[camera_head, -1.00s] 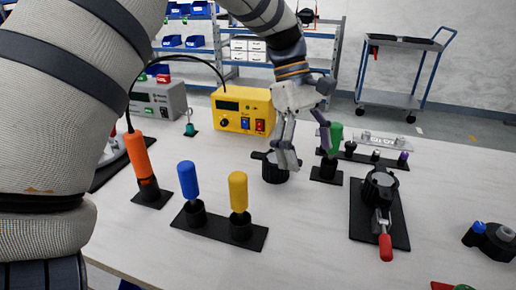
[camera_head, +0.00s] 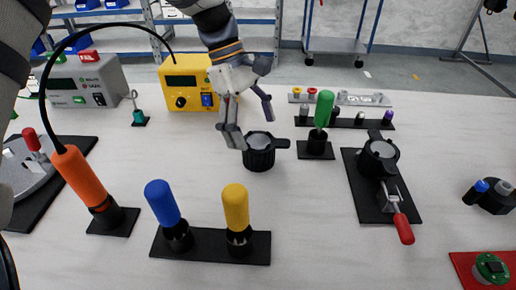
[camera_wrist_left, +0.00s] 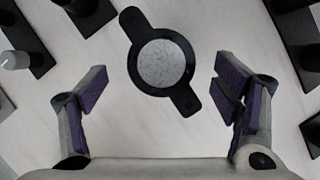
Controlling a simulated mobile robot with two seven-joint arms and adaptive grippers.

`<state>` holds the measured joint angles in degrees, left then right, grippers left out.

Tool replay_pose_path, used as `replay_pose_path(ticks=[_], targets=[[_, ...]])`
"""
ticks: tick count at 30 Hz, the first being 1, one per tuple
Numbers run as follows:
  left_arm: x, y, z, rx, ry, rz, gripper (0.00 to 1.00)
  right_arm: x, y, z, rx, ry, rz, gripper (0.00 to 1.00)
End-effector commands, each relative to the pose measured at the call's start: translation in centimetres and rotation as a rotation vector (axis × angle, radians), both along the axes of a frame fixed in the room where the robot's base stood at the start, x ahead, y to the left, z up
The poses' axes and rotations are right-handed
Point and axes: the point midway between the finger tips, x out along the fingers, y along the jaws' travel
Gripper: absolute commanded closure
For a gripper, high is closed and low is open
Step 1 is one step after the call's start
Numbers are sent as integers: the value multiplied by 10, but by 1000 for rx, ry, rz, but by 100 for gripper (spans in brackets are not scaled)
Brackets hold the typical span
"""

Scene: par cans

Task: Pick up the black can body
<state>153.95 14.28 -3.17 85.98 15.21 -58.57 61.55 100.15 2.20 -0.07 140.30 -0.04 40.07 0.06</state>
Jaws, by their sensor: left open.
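The black can body (camera_head: 259,152) stands upright on the table in the head view, a round black cup with side tabs and a grey top. In the left wrist view the can body (camera_wrist_left: 161,62) lies ahead of and between the fingers, with one tab pointing up-left and the other down-right. My left gripper (camera_head: 250,122) is open and empty, above and just behind the can in the head view. Its spread purple-padded fingers (camera_wrist_left: 160,88) also show in the left wrist view, apart from the can. My right gripper is not in view.
A green-handled tool (camera_head: 323,109) in a black stand is close right of the can. A clamp fixture with red handle (camera_head: 403,228) is further right. Blue (camera_head: 162,203) and yellow (camera_head: 235,208) handles stand in front. A yellow power unit (camera_head: 186,86) is behind.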

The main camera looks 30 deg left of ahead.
Motion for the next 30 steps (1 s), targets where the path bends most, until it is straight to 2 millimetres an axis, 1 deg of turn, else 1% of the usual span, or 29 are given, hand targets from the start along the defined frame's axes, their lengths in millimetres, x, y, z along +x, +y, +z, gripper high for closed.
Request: replay_pose_path(ticks=[6, 8, 11, 16, 25, 30], targets=[[-4, -12, -38, -1, 3, -1, 18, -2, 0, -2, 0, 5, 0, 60], [-4, -16, -45, 0, 1, -1, 18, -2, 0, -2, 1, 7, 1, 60], [-4, -18, -50, 0, -3, -1, 18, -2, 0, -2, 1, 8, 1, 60], [-4, -18, -50, 0, -4, -2, 18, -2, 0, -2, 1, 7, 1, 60], [-4, -18, -50, 1, -4, -1, 86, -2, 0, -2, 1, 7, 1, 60], [-4, -18, -49, -1, -4, -2, 86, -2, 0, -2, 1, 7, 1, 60]])
